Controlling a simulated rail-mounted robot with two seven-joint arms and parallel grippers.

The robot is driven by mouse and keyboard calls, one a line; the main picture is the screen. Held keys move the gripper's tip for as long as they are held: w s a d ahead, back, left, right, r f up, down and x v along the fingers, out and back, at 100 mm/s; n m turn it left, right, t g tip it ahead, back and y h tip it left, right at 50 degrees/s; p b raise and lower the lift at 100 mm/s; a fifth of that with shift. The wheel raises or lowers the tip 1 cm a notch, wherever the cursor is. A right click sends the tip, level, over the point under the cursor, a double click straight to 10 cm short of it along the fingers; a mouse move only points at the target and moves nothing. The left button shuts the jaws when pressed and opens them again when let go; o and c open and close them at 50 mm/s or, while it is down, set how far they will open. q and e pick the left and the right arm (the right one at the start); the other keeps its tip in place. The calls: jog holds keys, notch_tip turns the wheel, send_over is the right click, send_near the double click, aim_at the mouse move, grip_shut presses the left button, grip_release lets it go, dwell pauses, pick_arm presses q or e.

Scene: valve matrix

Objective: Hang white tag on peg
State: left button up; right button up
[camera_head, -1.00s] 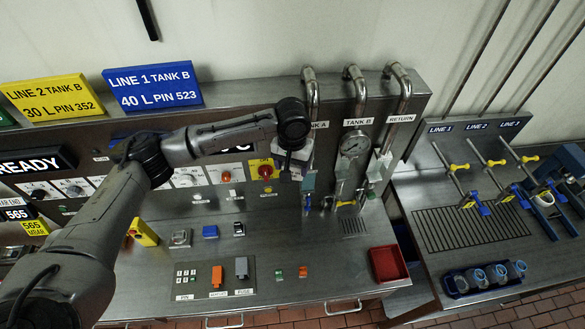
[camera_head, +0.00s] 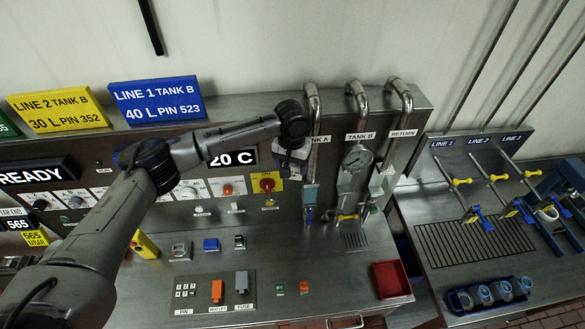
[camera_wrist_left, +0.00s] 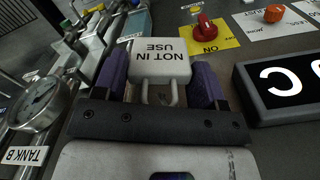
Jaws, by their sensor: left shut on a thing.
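My left gripper (camera_head: 294,168) is in front of the upright panel, just right of the red rotary switch. The tag's lettering appears upside down in that view. In the head view the tag is mostly hidden by the wrist. I cannot make out the peg clearly in either view. My right gripper is not in view.
The red switch (camera_head: 267,184) sits on a yellow plate beside the gripper. Steel pipes (camera_head: 357,110) and a round gauge (camera_head: 357,157) stand to the right. The "20 C" display (camera_head: 233,158) is to the left. A red tray (camera_head: 391,279) lies on the bench.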

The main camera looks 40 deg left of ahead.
pick_arm(q)
jog(key=shift+w+a, duration=0.35)
jog(key=shift+w+a+f, duration=0.3)
jog(key=shift+a+f, duration=0.05)
jog(key=shift+w+a+f, duration=0.1)
dwell(0.5)
jog(key=o, duration=1)
